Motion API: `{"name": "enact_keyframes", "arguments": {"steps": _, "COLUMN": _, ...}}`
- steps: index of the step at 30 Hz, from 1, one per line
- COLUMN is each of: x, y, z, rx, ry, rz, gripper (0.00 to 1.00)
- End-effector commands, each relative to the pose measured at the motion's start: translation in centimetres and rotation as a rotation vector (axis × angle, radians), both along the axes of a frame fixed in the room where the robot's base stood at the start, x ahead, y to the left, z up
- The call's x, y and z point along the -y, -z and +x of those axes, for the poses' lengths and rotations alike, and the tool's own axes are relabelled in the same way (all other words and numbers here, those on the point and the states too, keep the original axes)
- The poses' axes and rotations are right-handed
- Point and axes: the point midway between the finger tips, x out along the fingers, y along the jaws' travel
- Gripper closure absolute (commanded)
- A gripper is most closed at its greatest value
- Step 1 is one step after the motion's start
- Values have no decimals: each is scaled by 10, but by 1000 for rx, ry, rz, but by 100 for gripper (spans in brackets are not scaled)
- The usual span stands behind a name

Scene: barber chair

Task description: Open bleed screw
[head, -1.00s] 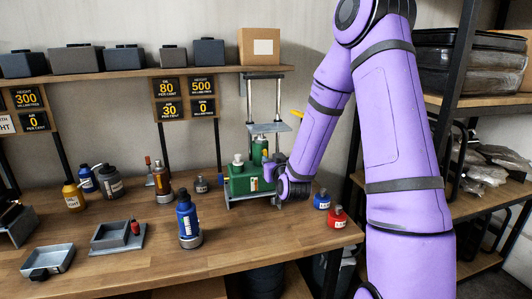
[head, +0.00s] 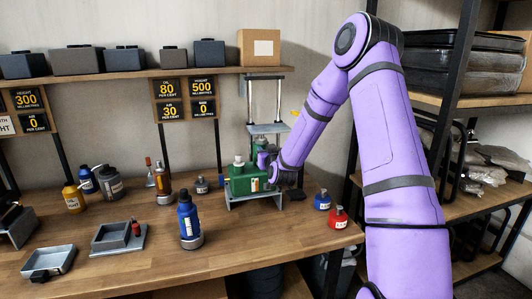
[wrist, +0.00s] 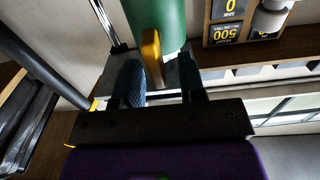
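A green pump unit (head: 246,183) with a white cap on top sits on a grey metal stand (head: 233,203) at the bench's right end. My gripper (head: 264,161) is at its upper right side, covering part of it. In the wrist view, my gripper (wrist: 163,80) is open, its two fingers apart. A yellow-orange part (wrist: 152,58) stands between the fingers, nearer the left one, in front of a green cylinder (wrist: 160,20). I cannot tell whether it touches a finger, or whether it is the bleed screw.
Red (head: 338,218) and blue (head: 322,200) bottles stand right of the stand, near the bench edge. A blue bottle (head: 188,222) stands in front left, beside a grey tray (head: 112,236). Metal posts (head: 279,100) rise behind the pump. Bare bench lies in front.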

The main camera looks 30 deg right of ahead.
Motion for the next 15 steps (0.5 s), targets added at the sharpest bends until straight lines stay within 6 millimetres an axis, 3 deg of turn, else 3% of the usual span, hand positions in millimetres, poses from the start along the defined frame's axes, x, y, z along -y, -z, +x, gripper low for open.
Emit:
{"name": "enact_keyframes", "arguments": {"steps": 10, "x": 1, "y": 0, "z": 3, "rx": 0, "ry": 0, "rz": 0, "gripper": 65}}
{"name": "enact_keyframes", "arguments": {"steps": 15, "x": 1, "y": 0, "z": 3, "rx": 0, "ry": 0, "rz": 0, "gripper": 100}}
